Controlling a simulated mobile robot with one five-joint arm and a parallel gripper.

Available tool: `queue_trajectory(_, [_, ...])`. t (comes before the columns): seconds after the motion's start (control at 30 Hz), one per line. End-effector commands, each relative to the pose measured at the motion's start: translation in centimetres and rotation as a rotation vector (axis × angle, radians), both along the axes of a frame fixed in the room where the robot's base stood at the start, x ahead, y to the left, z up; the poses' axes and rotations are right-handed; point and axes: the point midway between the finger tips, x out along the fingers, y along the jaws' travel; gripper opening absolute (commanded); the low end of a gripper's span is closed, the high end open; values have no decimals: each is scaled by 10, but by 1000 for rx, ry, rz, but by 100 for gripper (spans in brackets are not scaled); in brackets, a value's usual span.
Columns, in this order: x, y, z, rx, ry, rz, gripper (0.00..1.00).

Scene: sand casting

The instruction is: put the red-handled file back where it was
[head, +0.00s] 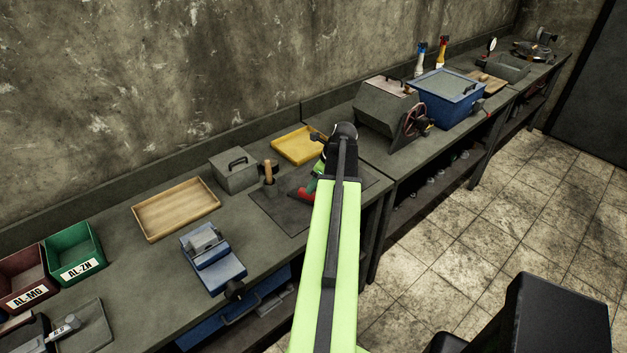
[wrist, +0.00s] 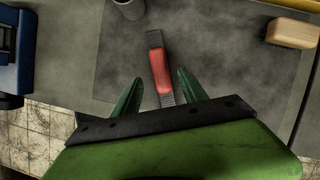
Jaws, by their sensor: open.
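The red-handled file (wrist: 160,72) lies flat on a dark grey mat (wrist: 215,70); its red middle part and grey ends show in the wrist view. Its near end passes between my fingers and is partly hidden by my gripper's body. My gripper (wrist: 160,77) is open, with one green finger on each side of the file and a gap on both sides. In the head view, a bit of red (head: 306,193) shows beside my arm, which hides most of the mat's right part and the fingers.
A grey cup (wrist: 128,9) and a wooden block (wrist: 291,32) stand close by. On the bench are a blue vise (head: 213,262), a wooden tray (head: 148,217), a grey lidded box (head: 233,180) and a yellow tray (head: 281,144). The bench's front edge is near.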

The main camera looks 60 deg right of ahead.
Motion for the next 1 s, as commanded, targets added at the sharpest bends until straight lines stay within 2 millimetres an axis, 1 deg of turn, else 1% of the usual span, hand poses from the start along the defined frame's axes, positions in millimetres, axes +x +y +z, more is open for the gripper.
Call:
queue_trajectory(0.03, [-6, 0, 25, 0, 0, -1, 51])
queue_trajectory(0.13, [-14, 0, 44, 0, 0, -1, 51])
queue_trajectory(0.23, [-20, -1, 55, 0, 0, -1, 51])
queue_trajectory(0.37, [-23, -2, 57, 0, 0, 0, 51])
queue_trajectory(0.8, [-22, -1, 55, 0, 0, 2, 51])
queue_trajectory(0.87, [-13, 4, 54, 0, 0, 16, 51])
queue_trajectory(0.9, [-2, 11, 54, 0, -1, 37, 51])
queue_trajectory(0.97, [26, 29, 53, 0, -1, 87, 51])
queue_trajectory(1.0, [50, 46, 52, 0, -1, 132, 51])
